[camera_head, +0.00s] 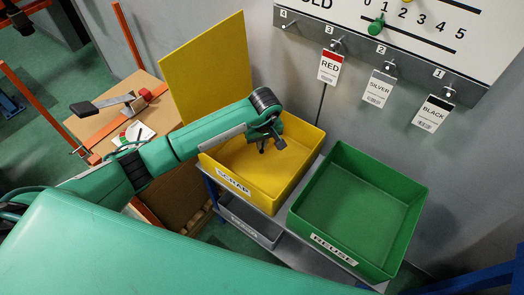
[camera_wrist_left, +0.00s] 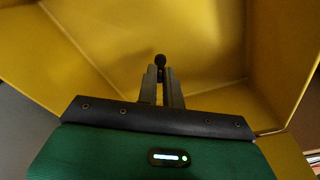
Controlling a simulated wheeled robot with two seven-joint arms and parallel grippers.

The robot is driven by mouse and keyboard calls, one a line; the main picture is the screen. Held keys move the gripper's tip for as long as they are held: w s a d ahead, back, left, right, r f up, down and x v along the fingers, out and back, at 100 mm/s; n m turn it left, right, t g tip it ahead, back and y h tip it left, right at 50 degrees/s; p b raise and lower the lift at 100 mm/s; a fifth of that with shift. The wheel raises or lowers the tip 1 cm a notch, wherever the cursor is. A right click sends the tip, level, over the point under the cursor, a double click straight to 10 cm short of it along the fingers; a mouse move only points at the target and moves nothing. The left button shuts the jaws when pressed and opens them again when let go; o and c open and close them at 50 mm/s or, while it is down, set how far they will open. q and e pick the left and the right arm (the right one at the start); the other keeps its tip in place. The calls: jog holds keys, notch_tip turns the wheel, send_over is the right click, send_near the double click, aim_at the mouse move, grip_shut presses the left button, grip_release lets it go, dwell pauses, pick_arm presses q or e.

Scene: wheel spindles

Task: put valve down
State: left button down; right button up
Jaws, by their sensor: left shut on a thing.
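My left gripper (camera_head: 268,138) reaches over the yellow SCRAP bin (camera_head: 231,184) from the left and points down into it. In the left wrist view its two fingers (camera_wrist_left: 161,82) are shut on the valve (camera_wrist_left: 159,60), a small dark piece with a round end. The valve is inside the bin's opening, with yellow walls around it. I cannot tell whether it touches the bin's floor. Most of the valve is hidden by the fingers. My right gripper is not in view.
An empty green REUSE bin (camera_head: 360,200) stands right of the yellow bin. A yellow panel (camera_head: 207,68) rises behind my left arm. Tags marked RED (camera_head: 331,67), SILVER (camera_head: 379,88) and BLACK (camera_head: 433,113) hang on the wall. A brown workbench (camera_head: 150,88) is at the left.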

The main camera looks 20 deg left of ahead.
aim_at(262, 151)
pick_arm(q)
notch_tip(262, 151, down, 5)
jog(key=shift+f, duration=0.2)
dwell(0.4)
